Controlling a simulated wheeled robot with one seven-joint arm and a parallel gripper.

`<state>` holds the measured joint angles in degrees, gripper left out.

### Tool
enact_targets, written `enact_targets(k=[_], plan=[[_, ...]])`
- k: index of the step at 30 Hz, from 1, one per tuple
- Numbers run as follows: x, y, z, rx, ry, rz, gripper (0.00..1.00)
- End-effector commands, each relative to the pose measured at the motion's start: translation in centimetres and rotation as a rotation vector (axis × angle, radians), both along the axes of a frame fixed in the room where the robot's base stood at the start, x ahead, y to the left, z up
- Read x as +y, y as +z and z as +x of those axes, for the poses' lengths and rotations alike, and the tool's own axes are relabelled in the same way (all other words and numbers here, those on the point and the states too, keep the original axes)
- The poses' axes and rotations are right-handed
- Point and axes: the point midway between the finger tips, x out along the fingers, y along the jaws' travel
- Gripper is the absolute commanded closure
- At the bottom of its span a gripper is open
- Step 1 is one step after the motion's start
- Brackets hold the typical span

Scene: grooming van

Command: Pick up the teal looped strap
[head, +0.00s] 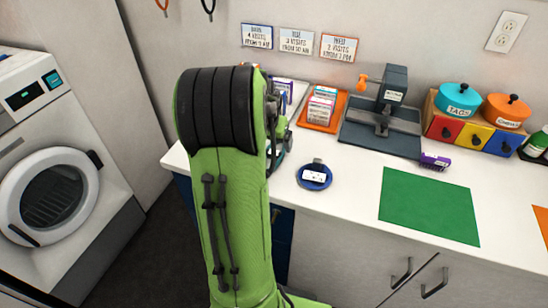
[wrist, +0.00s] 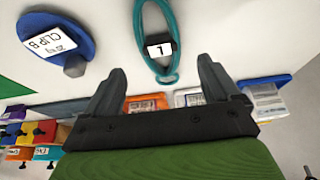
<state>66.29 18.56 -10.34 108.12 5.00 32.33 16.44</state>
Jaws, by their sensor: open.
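The teal looped strap (wrist: 139,32) lies on the white counter in the wrist view, a long narrow loop with a small ring at one end and a white tag marked 1. In the head view my arm hides most or all of it. My gripper (wrist: 160,70) is open and empty, its two dark fingers spread to either side of the strap's ring end in the picture. The strap's far end runs out of the wrist frame. I cannot tell the height of the fingers above the counter.
A blue round disc tagged CLIP B (wrist: 55,35) lies beside the strap; the head view shows a blue disc (head: 314,175) right of my arm. Behind are an orange tray (head: 309,125), a grey press (head: 385,125) and colored drawers (head: 475,137). A green mat (head: 430,205) lies right.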

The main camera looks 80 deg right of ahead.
Motion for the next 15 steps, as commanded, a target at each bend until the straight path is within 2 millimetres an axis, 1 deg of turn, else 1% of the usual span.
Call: enact_targets(k=[5,10,12,15], plan=[[-0.5,-1.9,0.0,0.000,0.000,0.001,0.11],[-1.6,-5.0,-0.1,0.001,0.000,0.002,0.11],[-1.8,-5.3,-0.1,-0.001,0.000,0.000,0.11],[-1.9,-5.2,0.0,0.000,0.001,-0.002,0.11]])
